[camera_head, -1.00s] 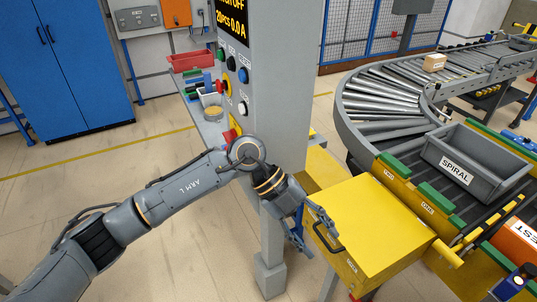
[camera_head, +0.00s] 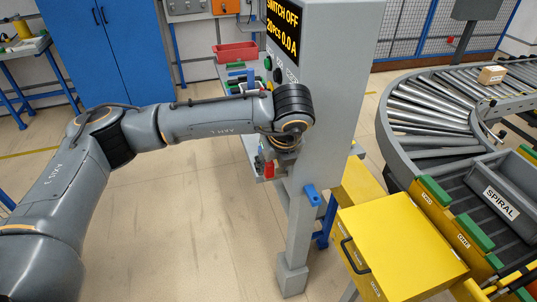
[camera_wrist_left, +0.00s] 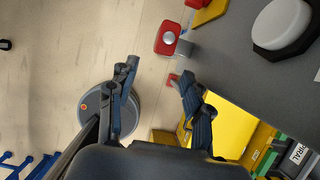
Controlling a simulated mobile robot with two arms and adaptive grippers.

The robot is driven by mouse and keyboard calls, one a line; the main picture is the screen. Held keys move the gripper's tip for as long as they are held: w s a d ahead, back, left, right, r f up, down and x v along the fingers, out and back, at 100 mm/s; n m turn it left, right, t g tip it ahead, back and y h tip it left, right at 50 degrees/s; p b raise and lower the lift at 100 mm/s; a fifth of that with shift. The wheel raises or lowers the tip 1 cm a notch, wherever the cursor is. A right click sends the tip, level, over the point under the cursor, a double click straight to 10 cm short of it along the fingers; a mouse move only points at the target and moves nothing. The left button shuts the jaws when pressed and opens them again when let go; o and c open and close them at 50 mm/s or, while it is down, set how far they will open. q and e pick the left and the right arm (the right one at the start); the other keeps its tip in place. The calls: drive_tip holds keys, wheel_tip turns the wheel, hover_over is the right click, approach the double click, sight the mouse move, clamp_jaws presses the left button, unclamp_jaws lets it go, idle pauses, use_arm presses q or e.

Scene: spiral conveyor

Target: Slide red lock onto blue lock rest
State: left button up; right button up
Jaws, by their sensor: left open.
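A red block (camera_wrist_left: 168,38) with a round grey face, which looks like the red lock, is at the edge of the grey cabinet in the wrist view. A red part (camera_head: 268,170) also shows low on the cabinet's left side in the head view. A blue piece (camera_head: 313,195), probably the blue lock rest, is on the grey post in the head view; I cannot make it out in the wrist view. My left gripper (camera_wrist_left: 157,80) has its fingers apart and nothing between them. The red block is beyond the fingertips. In the head view my wrist hides most of the gripper.
The grey control cabinet (camera_head: 325,75) stands close to my left arm. A yellow box (camera_head: 400,242) with a black handle is at its right. The roller conveyor (camera_head: 435,115) curves behind, with a grey SPIRAL bin (camera_head: 500,190). The floor at left is open.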

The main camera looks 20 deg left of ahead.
sight(270, 165)
use_arm(q)
drive_tip(key=w, duration=0.1)
drive_tip(key=w+a+p, duration=0.2)
drive_tip(key=shift+r, duration=0.3)
drive_tip(key=p+x, duration=0.1)
drive_tip(key=x, duration=0.3)
drive_tip(key=shift+w+f+p, duration=0.1)
drive_tip(key=shift+f+p, duration=0.25)
drive_tip(key=shift+f, duration=0.05)
drive_tip(key=shift+w+a+f, duration=0.1)
drive_tip(key=shift+w+f, duration=0.05)
drive_tip(key=shift+f, duration=0.2)
drive_tip(key=shift+c, duration=0.4)
clamp_jaws()
